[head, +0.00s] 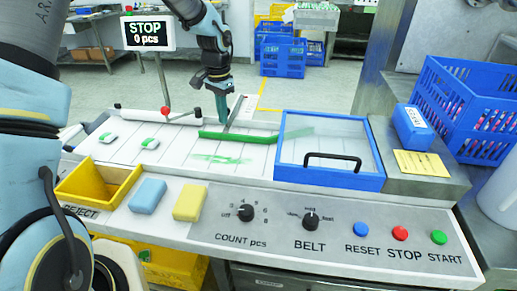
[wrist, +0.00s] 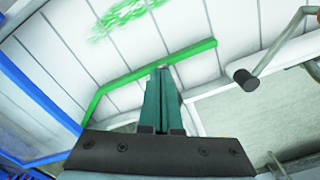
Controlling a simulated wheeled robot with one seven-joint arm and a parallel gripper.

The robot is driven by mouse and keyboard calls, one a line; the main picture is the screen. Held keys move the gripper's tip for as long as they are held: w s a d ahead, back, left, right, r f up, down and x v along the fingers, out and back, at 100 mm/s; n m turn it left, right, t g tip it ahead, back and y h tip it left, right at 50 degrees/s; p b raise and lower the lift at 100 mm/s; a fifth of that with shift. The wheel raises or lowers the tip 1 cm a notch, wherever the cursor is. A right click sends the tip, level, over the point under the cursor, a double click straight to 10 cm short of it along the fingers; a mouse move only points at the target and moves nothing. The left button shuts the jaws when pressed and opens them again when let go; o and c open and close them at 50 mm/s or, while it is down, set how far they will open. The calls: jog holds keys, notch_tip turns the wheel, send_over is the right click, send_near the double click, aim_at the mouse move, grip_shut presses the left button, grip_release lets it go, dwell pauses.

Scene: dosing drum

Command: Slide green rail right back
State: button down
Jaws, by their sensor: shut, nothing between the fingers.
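The green rail (head: 240,136) lies across the white slatted belt (head: 180,151). Its right part runs under the clear, blue-framed cover (head: 372,180) and shows faintly through it. My gripper (head: 222,122) points down at the rail's far side, near its left part. It is shut and empty. In the wrist view the green rail (wrist: 195,50) passes just beyond my shut fingertips (wrist: 161,70) and bends at its lower left. I cannot tell whether the fingers touch it. A thin grey bar at the fingers is partly hidden.
A red-knobbed lever (head: 166,111) and white roller stand left of my gripper. Green smears (head: 222,159) mark the belt. Two small green-and-white pieces lie at its left. A yellow reject bin (head: 98,190), sponges and a control panel (head: 330,232) line the front. A sign reads STOP, 0 pcs.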

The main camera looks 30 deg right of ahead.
notch_tip(320, 180, up, 8)
jog(key=p, duration=0.5)
jog(key=shift+s+a+p, duration=0.35)
jog(key=shift+s+a, duration=0.05)
dwell(0.5)
jog(key=a+r+n+b, duration=0.2)
jog(key=a+n, duration=0.4)
jog(key=a, duration=1.4)
jog(key=s+a+n+t+b, duration=0.1)
jog(key=s+a+n, duration=0.6)
jog(key=a, duration=0.8)
jog(key=shift+s+r+t+b, duration=0.15)
jog(key=shift+s+t+b, duration=0.2)
jog(key=shift+s, duration=0.8)
